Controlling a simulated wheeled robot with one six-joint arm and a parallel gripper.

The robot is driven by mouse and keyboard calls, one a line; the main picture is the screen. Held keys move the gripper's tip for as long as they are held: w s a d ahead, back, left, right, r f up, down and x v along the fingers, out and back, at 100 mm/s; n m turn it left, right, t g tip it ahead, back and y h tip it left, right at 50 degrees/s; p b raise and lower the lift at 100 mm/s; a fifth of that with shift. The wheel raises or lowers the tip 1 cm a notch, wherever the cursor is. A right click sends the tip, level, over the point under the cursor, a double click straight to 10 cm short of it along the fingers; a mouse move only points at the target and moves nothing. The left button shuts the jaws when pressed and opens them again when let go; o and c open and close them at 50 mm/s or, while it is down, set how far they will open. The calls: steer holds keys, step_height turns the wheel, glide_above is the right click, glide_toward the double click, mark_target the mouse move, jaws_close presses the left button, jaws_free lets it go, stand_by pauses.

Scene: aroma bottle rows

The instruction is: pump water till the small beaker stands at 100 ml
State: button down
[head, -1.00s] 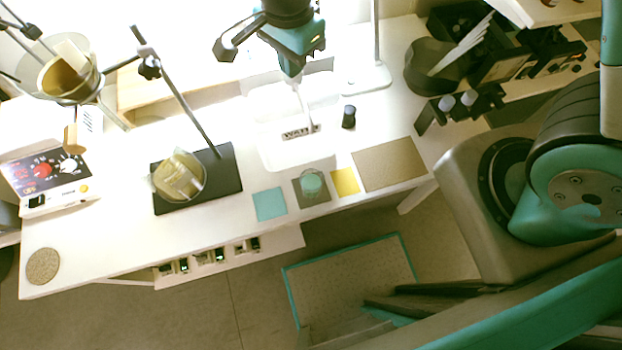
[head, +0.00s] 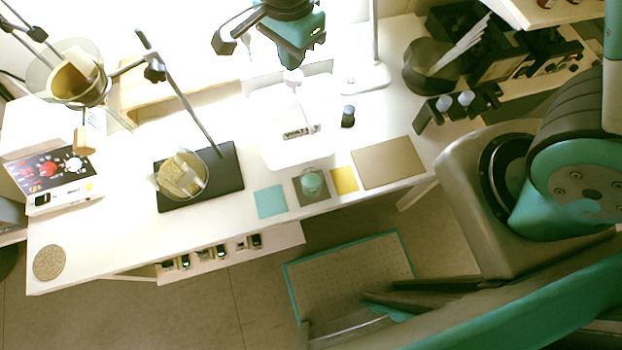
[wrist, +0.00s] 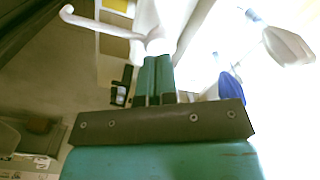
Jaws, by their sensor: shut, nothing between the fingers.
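My gripper (head: 292,66) is shut and points down just above the white pump head (head: 293,76). In the wrist view the closed fingers (wrist: 157,60) end at the white pump head (wrist: 157,42), and its spout (wrist: 100,24) reaches left. I cannot tell whether they touch. The pump stands on a white container (head: 290,158) with a dark-lettered label. A small round vessel (head: 312,183) with teal contents stands on a grey square in front of it; this looks like the small beaker. Its level and markings are too small to read.
A teal square (head: 271,202), a yellow square (head: 345,180) and a tan mat (head: 388,163) lie beside the vessel. A dark-capped bottle (head: 348,116) stands right of the pump. A stand (head: 185,95) with a glass vessel (head: 181,175) on its base is at left.

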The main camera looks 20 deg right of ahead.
mark_target(294, 74)
steer(key=shift+f+b, duration=1.2)
steer(key=shift+f, duration=0.5)
steer(key=shift+r+p, duration=1.55)
steer(key=shift+r, duration=0.2)
step_height(294, 74, up, 6)
steer(key=p, duration=0.5)
